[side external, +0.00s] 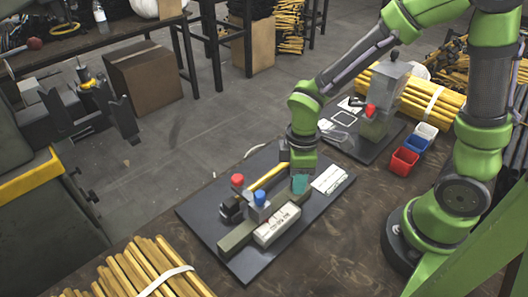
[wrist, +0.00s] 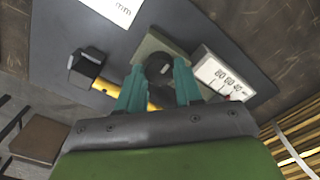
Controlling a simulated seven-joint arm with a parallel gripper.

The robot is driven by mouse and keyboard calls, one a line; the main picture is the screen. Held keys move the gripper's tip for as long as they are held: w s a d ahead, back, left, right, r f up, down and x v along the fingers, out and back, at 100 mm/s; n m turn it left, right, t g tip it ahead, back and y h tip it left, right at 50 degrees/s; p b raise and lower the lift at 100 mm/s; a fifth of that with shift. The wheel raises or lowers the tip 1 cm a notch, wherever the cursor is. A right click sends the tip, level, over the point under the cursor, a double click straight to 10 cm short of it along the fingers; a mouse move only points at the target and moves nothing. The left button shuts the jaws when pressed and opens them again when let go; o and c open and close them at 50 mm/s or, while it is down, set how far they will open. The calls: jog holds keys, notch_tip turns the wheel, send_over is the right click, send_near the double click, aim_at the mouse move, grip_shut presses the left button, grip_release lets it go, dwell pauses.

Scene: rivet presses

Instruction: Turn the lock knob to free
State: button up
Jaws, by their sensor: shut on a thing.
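The lock knob (wrist: 158,68) shows in the wrist view as a dark round knob with a pale mark on top, on an olive-grey base (wrist: 150,45). My gripper (wrist: 160,78) has its two teal fingers on either side of the knob and is shut on it. In the side external view my gripper (side external: 300,184) points down over the dark board (side external: 225,180), and its fingers hide the knob there. I cannot tell which setting the pale mark points to.
On the board, a red knob (side external: 238,179), a blue knob (side external: 260,197), a yellow lever (side external: 270,176) and a numbered white block (side external: 277,225) stand left of my gripper. A white card (side external: 330,179) lies to its right.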

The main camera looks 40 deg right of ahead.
jog(key=shift+w, duration=0.1)
jog(key=o, duration=1)
jog(key=shift+o, duration=0.2)
notch_tip(320, 180, up, 17)
jog(key=s+d+r+m+t+y, duration=0.2)
jog(key=s+d+m+t, duration=0.3)
jog(key=m, duration=0.8)
jog(key=shift+d+t, duration=0.2)
jog(key=shift+t, duration=0.9)
